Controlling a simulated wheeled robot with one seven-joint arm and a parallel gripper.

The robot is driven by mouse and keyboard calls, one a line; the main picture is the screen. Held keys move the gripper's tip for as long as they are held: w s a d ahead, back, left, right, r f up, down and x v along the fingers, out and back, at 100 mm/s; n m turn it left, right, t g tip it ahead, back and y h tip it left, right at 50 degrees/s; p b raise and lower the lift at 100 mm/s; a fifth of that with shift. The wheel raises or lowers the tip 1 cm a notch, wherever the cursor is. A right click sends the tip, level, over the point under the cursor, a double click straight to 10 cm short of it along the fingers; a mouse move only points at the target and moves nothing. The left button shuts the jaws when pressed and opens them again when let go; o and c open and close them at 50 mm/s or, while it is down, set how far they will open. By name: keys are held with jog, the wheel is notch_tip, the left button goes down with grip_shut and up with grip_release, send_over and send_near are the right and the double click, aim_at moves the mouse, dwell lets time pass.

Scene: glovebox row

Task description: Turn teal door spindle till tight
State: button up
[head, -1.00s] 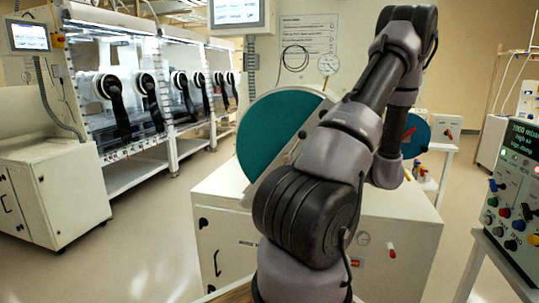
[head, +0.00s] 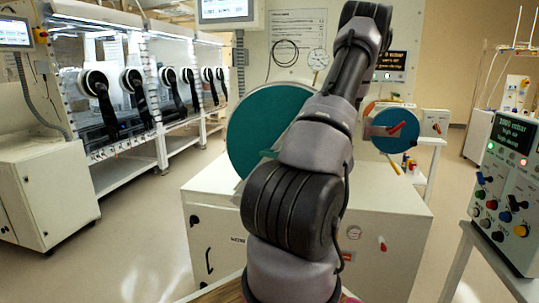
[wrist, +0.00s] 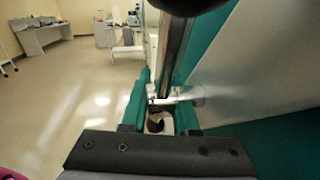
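The teal round door (head: 262,118) stands on the white cabinet, left of my arm in the head view. My arm covers its right side, and no spindle shows clearly there. A small teal piece (head: 268,153) shows beside my arm; I cannot tell what it is. In the wrist view, a teal surface (wrist: 285,140) and a pale panel lie to the right. My gripper (wrist: 165,108) has teal fingers standing apart. A pale metal rod (wrist: 180,98) crosses between or just beyond them. I cannot tell whether the fingers touch it. A dark upright bar (wrist: 174,50) rises beyond.
The white cabinet (head: 230,215) stands in front. A blue disc with a red handle (head: 396,130) is right of my arm. A control box (head: 505,185) stands at the right. Gloveboxes (head: 120,90) line the left, with open floor (head: 140,225) before them.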

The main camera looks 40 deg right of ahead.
grip_shut()
dwell(1.4)
